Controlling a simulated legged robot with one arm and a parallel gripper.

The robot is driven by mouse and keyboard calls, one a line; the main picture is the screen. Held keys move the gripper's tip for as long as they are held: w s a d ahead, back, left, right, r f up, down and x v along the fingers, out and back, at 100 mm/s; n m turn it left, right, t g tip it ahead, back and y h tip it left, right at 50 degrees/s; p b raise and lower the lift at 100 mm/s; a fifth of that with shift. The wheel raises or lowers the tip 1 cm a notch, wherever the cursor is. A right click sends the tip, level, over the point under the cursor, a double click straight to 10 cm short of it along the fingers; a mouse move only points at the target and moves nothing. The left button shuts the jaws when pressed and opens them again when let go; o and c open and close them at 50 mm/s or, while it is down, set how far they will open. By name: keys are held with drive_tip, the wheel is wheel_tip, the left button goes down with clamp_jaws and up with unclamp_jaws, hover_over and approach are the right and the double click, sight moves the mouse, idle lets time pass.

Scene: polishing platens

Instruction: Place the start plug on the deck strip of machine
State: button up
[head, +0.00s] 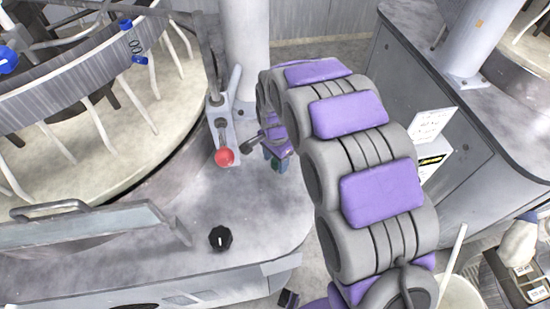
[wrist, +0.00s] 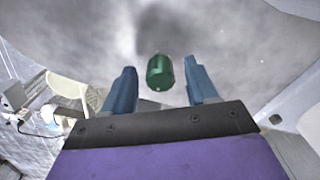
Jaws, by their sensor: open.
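The start plug, a small dark green cylinder (wrist: 160,74), shows in the wrist view between the two blue fingers of my gripper (wrist: 159,66). The fingers are apart, with a visible gap on each side of the plug. The grey surface of the deck strip (head: 262,207) lies beyond the plug; I cannot tell whether the plug touches it. In the head view my gripper (head: 276,161) is mostly hidden behind my arm, over the deck's right part. A small green patch shows there.
A black knob (head: 220,238) sits at the deck's front. The round polishing machine (head: 85,110) fills the left. A grey cabinet (head: 440,120) stands right. The deck between lever and black knob is clear.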

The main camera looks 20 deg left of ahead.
sight(276, 161)
drive_tip(key=shift+r, duration=0.1)
wheel_tip(276, 161, up, 12)
drive_tip(key=p, duration=0.1)
idle(0.4)
